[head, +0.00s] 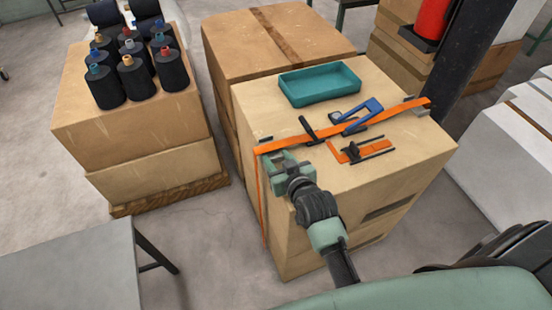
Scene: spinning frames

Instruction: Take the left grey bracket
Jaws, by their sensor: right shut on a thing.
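The left grey bracket (265,139) shows only as a small dark grey piece at the front left top edge of the carton (400,165), beside the orange strap (360,122). The strap and my gripper hide the rest of it. My right gripper (278,160) is at that same edge, just below the strap, and is shut on the bracket; the contact itself is hard to see. Another grey bracket (415,104) sits at the right top edge under the strap. My left gripper is not in view.
On the carton top are a teal tray (320,72), a blue-handled tool (362,113), a black tool (308,128) and an orange-and-black tool (356,151). Left stand cartons with dark yarn cones (137,75). A dark post (475,60) rises behind right. A grey table (70,270) is front left.

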